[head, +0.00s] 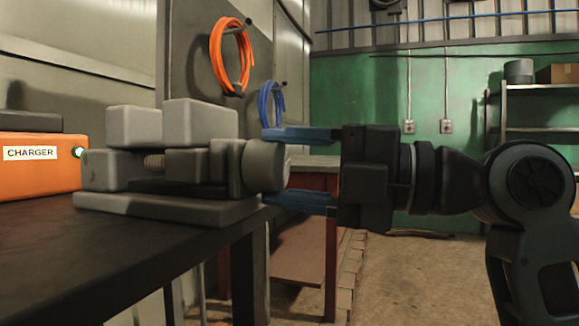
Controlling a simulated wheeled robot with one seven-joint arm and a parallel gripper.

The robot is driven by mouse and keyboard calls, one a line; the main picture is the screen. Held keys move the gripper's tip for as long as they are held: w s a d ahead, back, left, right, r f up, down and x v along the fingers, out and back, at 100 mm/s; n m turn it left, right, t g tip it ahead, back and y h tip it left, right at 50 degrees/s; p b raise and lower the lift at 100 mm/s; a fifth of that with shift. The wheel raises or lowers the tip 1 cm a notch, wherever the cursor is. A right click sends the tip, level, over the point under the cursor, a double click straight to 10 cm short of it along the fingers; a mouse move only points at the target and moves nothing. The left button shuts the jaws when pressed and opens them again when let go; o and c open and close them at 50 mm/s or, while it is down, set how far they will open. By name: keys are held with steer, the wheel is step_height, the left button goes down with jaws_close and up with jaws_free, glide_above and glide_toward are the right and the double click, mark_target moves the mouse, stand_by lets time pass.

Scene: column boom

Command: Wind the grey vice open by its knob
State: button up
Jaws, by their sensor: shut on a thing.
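The grey vice (168,205) stands on the dark bench top in the head view, left of centre. Its two jaw blocks stand side by side on top with a narrow gap between them. A threaded screw (154,161) shows below the jaws. The round grey knob (264,166) is at the vice's right end. My gripper (292,166) comes in level from the right. Its blue fingers reach above and below the knob's outer end, and it is shut on the knob. The exact finger contact is partly hidden.
An orange charger (35,165) sits on the dark bench (95,250) behind the vice at left. Orange cable (216,52) and blue cable (264,104) hang on a panel behind. A shelf (540,88) stands at the far right. Open floor lies beyond the bench's right edge.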

steer(key=o, duration=1.1)
steer(key=shift+c, duration=0.2)
steer(key=p+v, duration=0.1)
steer(key=v, duration=0.6)
steer(key=shift+d+p, duration=0.3)
steer(key=shift+d, duration=0.05)
steer(key=shift+f, duration=0.1)
